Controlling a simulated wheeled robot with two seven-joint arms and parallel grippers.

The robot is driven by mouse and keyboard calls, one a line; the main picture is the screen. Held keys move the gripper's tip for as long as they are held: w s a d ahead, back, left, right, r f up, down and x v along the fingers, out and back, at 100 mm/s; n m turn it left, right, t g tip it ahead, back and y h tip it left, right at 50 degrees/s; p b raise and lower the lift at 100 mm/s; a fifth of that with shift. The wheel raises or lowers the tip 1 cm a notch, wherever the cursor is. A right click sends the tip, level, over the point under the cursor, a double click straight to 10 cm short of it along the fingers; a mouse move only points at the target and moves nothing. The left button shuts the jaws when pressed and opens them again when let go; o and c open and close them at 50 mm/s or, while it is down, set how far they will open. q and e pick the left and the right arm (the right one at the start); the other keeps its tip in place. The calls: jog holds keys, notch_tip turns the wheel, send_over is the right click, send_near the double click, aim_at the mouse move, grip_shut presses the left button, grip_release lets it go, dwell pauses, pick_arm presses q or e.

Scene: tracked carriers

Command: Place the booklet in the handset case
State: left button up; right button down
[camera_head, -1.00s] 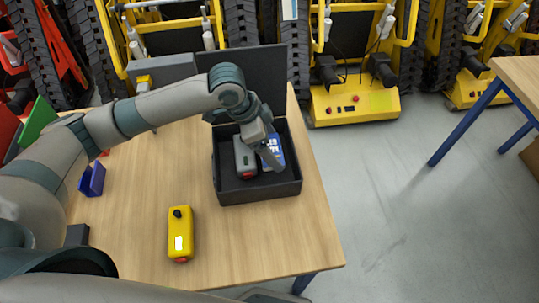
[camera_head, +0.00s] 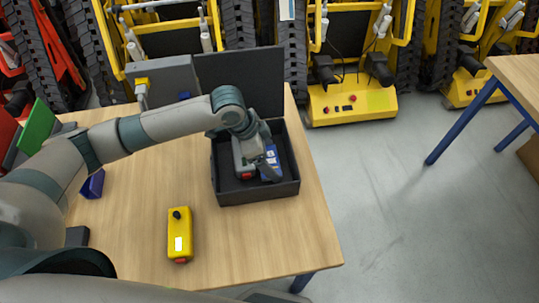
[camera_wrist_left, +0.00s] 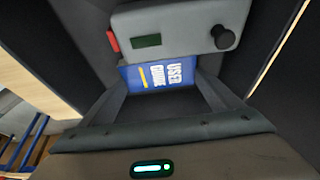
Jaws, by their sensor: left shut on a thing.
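The handset case (camera_head: 230,196) is an open black box with its lid raised at the back of the table. A grey handset (camera_head: 245,175) with a red button lies in it, and shows in the left wrist view (camera_wrist_left: 178,28) with a small screen and black knob. The blue booklet (camera_head: 271,167), marked USER GUIDE, is inside the case walls beside the handset; it also shows in the left wrist view (camera_wrist_left: 160,76). My left gripper (camera_head: 267,158) reaches down into the case, shut on the booklet. Whether the booklet touches the case floor is hidden. My right gripper is out of view.
A yellow handset (camera_head: 180,235) lies on the wooden table (camera_head: 225,240) in front of the case. A small blue holder (camera_head: 93,184) and a green panel (camera_head: 38,124) are at the left. A grey box (camera_head: 165,78) stands behind my arm.

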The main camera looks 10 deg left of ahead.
pick_arm(q)
jog(key=shift+f, duration=0.1)
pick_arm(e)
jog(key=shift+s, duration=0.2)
pick_arm(q)
jog(key=o, duration=0.9)
jog(key=shift+o, duration=0.5)
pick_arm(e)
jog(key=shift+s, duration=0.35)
pick_arm(q)
jog(key=shift+a+r, duration=0.15)
jog(key=shift+r, duration=0.35)
jog(key=b+v, duration=0.1)
jog(key=v, duration=1)
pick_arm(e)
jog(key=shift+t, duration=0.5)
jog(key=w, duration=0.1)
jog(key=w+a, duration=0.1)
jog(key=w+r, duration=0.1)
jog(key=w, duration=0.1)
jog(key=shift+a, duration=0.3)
pick_arm(q)
jog(key=shift+a, duration=0.1)
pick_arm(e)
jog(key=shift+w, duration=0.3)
